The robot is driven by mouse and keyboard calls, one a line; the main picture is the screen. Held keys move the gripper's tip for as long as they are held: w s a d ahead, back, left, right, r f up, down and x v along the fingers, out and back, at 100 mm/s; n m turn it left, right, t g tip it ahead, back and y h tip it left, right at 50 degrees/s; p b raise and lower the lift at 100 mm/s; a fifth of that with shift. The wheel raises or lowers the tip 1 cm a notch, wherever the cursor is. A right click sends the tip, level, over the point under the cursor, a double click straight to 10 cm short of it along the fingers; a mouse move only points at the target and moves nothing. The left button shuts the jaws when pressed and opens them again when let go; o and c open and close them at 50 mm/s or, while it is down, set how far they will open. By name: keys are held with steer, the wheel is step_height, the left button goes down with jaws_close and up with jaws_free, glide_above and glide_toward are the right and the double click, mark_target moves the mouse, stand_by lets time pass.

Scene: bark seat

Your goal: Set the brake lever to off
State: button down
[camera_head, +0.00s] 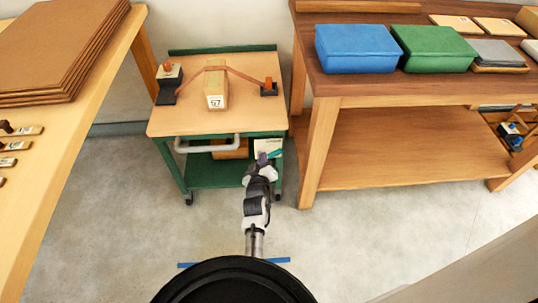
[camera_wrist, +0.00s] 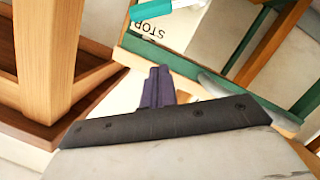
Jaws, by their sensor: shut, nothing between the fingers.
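The green-framed cart (camera_head: 178,157) has a pale wooden top. A white plate (camera_head: 268,145) is at its front right, below the top. A teal bar (camera_head: 275,154), which looks like the brake lever, crosses this plate beside my gripper. In the wrist view, the teal bar (camera_wrist: 158,11) and the white plate (camera_wrist: 213,27) are at the top, with upside-down "STOP" lettering by the bar. The lever's far end is cut off. My gripper (camera_head: 262,157) is in front of the plate. In the wrist view its dark purple fingers (camera_wrist: 157,82) are together and empty, apart from the bar.
A block (camera_head: 215,91) marked 57 lies under a strap on the cart top. A wooden bench (camera_head: 410,134) with blue (camera_head: 357,48) and green (camera_head: 434,48) boxes stands close at right. A table (camera_head: 75,108) is at left. Floor left of my arm is clear.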

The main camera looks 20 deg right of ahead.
mark_target(270, 154)
steer(key=w+d+f, duration=0.4)
steer(key=shift+d+f+b, duration=0.15)
steer(key=shift+d+b, duration=0.05)
steer(key=shift+b, duration=0.1)
stand_by(0.4)
